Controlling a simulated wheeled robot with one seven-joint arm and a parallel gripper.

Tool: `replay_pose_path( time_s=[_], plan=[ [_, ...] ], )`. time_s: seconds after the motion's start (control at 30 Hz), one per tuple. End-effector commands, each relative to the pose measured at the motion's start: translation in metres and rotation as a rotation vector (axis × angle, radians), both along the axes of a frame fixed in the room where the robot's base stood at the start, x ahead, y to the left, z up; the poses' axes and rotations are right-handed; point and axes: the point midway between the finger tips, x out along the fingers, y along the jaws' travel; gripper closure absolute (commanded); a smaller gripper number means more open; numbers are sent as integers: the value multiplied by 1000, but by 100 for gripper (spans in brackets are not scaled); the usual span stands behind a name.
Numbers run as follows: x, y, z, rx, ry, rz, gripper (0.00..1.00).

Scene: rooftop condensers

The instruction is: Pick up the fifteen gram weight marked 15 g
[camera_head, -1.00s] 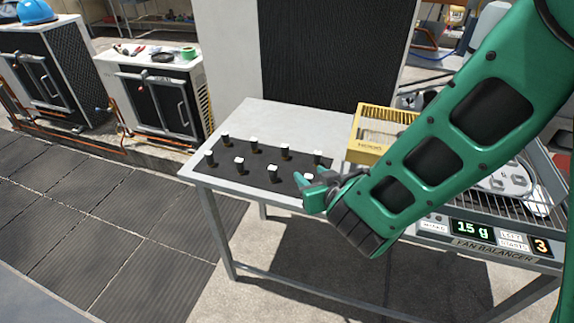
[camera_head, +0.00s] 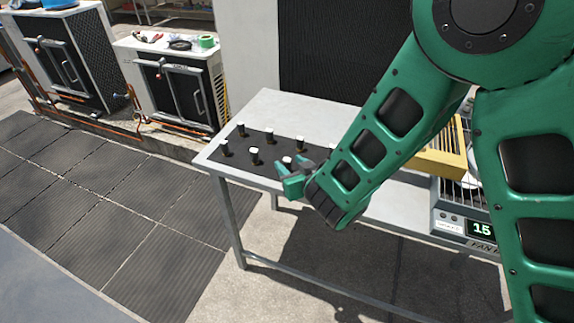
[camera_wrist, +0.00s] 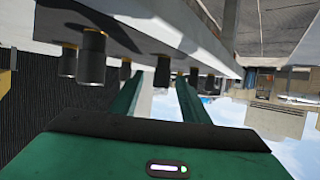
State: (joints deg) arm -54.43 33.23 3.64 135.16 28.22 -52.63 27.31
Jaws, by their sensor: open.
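Several small dark weights with white tops stand in rows on a black mat (camera_head: 238,158) on the grey table. They include a back-row weight (camera_head: 241,130), a left weight (camera_head: 225,148) and a front weight (camera_head: 254,156). Their markings are too small to read, so I cannot tell which is the 15 g one. My gripper (camera_head: 288,186) is open at the front edge of the mat, close to a weight (camera_head: 287,162). In the wrist view, upside down, dark weights (camera_wrist: 92,55) hang beyond my gripper's fingers (camera_wrist: 155,97). I see nothing held.
A yellow-edged box (camera_head: 445,160) is behind my arm. The table's bare left corner (camera_head: 212,158) is clear. Condenser units (camera_head: 178,90) stand at the back left.

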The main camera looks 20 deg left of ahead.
Motion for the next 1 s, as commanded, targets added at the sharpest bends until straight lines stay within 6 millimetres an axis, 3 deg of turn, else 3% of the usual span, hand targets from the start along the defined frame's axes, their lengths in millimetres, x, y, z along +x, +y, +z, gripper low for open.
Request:
replay_pose_path(
  time_s=[0.2,0.47,0.63,0.67,1.0],
  plan=[
    [16,14,-9,-1,0,-2,58],
    [17,15,-10,-1,-1,0,58],
    [17,15,-10,-1,-1,0,97],
    [17,15,-10,-1,-1,0,100],
    [17,15,-9,-1,-1,0,100]
  ],
)
